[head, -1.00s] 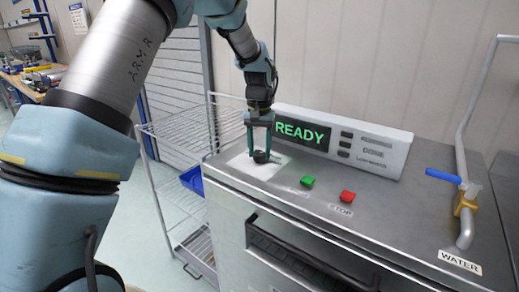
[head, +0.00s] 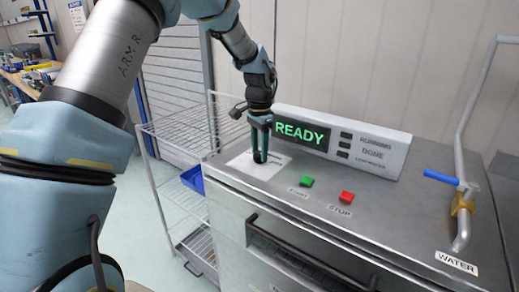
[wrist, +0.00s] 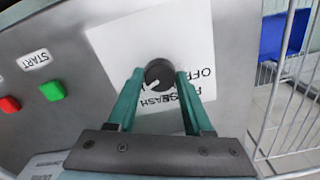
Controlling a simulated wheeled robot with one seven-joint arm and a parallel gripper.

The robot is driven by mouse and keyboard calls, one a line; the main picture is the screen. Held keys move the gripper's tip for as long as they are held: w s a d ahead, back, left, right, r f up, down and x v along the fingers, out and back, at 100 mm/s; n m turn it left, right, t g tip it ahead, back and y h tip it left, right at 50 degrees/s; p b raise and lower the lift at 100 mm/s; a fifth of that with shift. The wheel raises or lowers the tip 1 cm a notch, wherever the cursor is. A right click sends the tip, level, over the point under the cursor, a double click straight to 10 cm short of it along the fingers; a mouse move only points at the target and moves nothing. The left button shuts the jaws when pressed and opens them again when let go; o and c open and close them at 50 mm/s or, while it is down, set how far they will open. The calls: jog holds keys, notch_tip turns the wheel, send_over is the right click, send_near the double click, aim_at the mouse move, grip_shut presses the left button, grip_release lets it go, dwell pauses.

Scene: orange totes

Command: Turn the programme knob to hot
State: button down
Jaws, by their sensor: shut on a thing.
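The programme knob (wrist: 159,70) is round and black with a white pointer mark. It stands on a white label plate (wrist: 110,45) on the machine's top. In the wrist view the mark points to the lower left, on the side of the upside-down word "WASH". "OFF" reads to the right, and other lettering is partly hidden by a finger. My gripper (wrist: 160,77) is shut on the knob, one finger on each side. In the head view my gripper (head: 260,158) points straight down at the plate and its fingers hide the knob. I cannot read "hot" anywhere.
A green start button (head: 306,182) and a red stop button (head: 346,197) sit right of the plate. A display (head: 302,134) reading "READY" stands behind. A blue-handled water pipe (head: 441,176) is at the far right. A wire rack (head: 160,130) stands to the left.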

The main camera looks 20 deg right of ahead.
dwell(0.4)
jog(key=shift+c, duration=1.5)
grip_release()
notch_tip(320, 180, up, 11)
jog(key=b, duration=0.2)
jog(key=shift+f, duration=0.1)
